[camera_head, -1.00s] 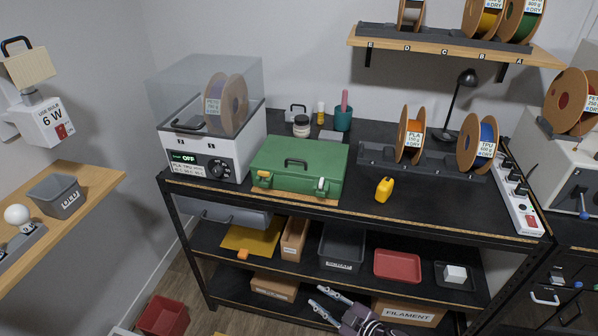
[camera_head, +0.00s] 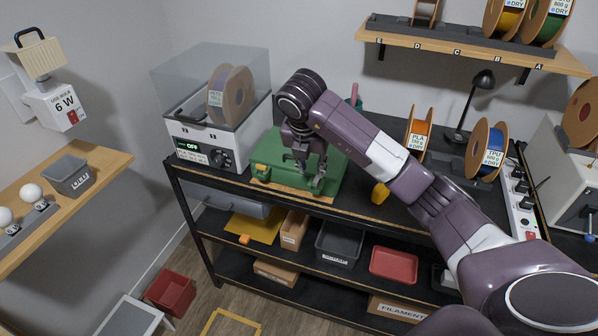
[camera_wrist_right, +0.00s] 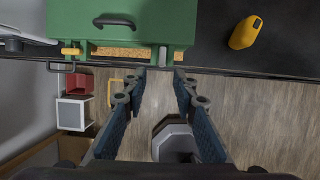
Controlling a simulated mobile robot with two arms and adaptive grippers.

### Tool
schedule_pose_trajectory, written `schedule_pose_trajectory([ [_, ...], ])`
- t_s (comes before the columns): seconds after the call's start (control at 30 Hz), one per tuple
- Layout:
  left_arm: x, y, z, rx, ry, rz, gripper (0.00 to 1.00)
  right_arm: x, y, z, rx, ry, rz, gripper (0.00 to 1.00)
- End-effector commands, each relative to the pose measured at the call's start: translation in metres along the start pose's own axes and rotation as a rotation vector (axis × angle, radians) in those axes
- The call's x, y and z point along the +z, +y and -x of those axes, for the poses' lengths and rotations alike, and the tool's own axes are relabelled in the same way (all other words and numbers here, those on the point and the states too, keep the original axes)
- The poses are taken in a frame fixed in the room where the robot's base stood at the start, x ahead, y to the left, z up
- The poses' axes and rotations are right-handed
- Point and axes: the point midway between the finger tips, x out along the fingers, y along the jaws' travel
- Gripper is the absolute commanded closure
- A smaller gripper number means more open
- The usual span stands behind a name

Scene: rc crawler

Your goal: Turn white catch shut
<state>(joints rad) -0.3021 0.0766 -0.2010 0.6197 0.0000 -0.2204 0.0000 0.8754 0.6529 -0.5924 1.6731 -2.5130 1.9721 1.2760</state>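The green case (camera_head: 271,152) stands on the bench with its lid down and its dark handle (camera_wrist_right: 114,21) on top. In the right wrist view the pale catch (camera_wrist_right: 163,57) is an upright piece on the right part of the case's front. The yellow catch (camera_wrist_right: 70,52) is at the left and reaches sideways. My right gripper (camera_head: 309,181) is at the right part of the case's front; it hides the white catch in the head view. In the wrist view its fingers (camera_wrist_right: 159,82) are open and empty, with the pale catch ahead between the tips. Contact cannot be told. My left gripper is not in view.
A white dryer (camera_head: 200,145) with a clear cover stands to the left. Orange and blue spools (camera_head: 486,150) stand at the right. My right arm crosses above the bench. A lower shelf holds a red tray (camera_head: 393,265).

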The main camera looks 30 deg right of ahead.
Motion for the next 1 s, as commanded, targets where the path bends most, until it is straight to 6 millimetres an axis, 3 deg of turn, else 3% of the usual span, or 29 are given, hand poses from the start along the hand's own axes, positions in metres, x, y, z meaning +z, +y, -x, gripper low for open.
schedule_pose_trajectory([
  [0.17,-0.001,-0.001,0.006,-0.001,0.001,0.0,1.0,0.01,-0.008,-0.002,-0.026,-0.033,-0.025,0.74],
  [0.6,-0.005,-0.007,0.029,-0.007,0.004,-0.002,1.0,0.011,-0.008,-0.064,-0.022,-0.03,-0.022,0.74],
  [0.97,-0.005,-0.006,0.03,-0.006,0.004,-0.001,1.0,0.011,-0.008,-0.072,-0.02,-0.032,-0.021,0.74],
  [1.0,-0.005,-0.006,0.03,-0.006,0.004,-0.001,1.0,0.011,-0.008,-0.072,-0.02,-0.031,-0.021,0.78],
])
